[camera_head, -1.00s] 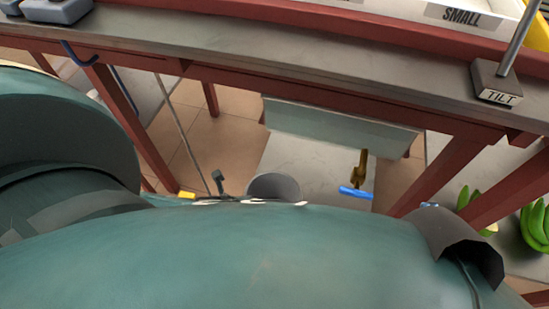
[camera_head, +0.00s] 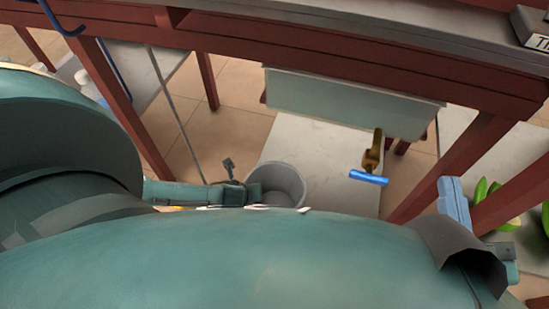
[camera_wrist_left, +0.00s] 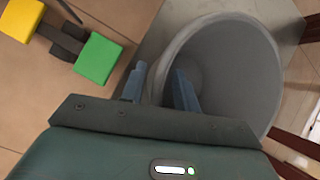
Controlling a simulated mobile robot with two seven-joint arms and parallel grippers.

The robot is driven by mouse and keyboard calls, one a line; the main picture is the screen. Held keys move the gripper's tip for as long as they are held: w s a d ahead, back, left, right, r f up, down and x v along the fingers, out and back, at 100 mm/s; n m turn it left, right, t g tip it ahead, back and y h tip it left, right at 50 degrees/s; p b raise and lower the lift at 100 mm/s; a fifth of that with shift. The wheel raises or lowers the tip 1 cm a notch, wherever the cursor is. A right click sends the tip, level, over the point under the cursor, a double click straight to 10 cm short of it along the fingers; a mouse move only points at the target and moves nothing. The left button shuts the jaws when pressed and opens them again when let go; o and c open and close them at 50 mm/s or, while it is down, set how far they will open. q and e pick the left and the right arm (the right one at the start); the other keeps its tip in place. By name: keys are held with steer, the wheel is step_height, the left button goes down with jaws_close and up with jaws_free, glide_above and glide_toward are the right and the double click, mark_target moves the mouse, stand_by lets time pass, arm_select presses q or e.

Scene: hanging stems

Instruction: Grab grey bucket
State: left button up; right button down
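The grey bucket (camera_head: 284,177) stands upright and open on the pale floor slab below the bench in the head view. My teal left arm reaches to its left side there, with the left gripper (camera_head: 245,192) at the rim and partly hidden. In the left wrist view the bucket (camera_wrist_left: 240,70) fills the upper right. The two blue fingers of the left gripper (camera_wrist_left: 160,88) are apart, one outside the bucket wall and one inside, with the rim between them.
A brown valve with a blue handle (camera_head: 369,178) hangs beneath a grey basin (camera_head: 345,100), right of the bucket. Red bench legs (camera_head: 465,165) stand on both sides. A yellow and green fitting (camera_wrist_left: 97,58) lies left of the bucket. Green bananas (camera_head: 484,191) are at far right.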

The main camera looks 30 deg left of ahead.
arm_select(q)
steer(key=shift+r, duration=0.1)
jaws_close()
stand_by(1.2)
